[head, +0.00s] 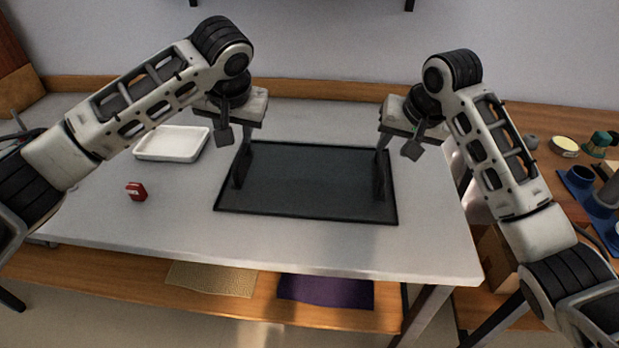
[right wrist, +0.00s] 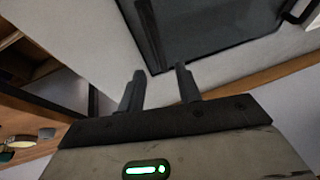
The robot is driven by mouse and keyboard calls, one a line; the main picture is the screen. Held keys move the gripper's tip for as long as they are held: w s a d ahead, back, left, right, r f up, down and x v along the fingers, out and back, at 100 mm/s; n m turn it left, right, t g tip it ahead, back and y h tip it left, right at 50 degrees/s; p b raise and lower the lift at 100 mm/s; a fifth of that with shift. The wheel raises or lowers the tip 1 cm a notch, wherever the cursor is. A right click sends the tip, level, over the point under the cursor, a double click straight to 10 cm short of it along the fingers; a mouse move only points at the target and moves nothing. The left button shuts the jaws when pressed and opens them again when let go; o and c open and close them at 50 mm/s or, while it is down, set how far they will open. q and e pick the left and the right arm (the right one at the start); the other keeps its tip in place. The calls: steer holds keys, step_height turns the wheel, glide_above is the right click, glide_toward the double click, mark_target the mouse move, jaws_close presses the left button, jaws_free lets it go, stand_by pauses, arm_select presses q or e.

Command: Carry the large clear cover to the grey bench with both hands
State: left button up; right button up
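A flat, dark, glassy panel with a black rim (head: 305,180) lies on the grey bench (head: 300,245); I take it for the large clear cover, though I cannot tell how much is see-through. It also shows at the top of the right wrist view (right wrist: 205,25). My left gripper (head: 231,160) is open at the panel's left edge. My right gripper (head: 396,172) is open at its right edge. In the right wrist view its fingers stand apart with nothing seen between them. Whether any fingertip touches the panel is unclear.
A white tray (head: 172,143) and a small red block (head: 137,191) are left of the panel. A wooden bench (head: 530,155) at right holds a yellow-topped tin (head: 564,145) and blue items (head: 590,195). Tan and purple mats (head: 325,290) lie on the lower shelf. The bench's front strip is clear.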

steer(key=v, duration=0.3)
steer(key=shift+s+r, duration=0.1)
steer(key=shift+r, duration=0.2)
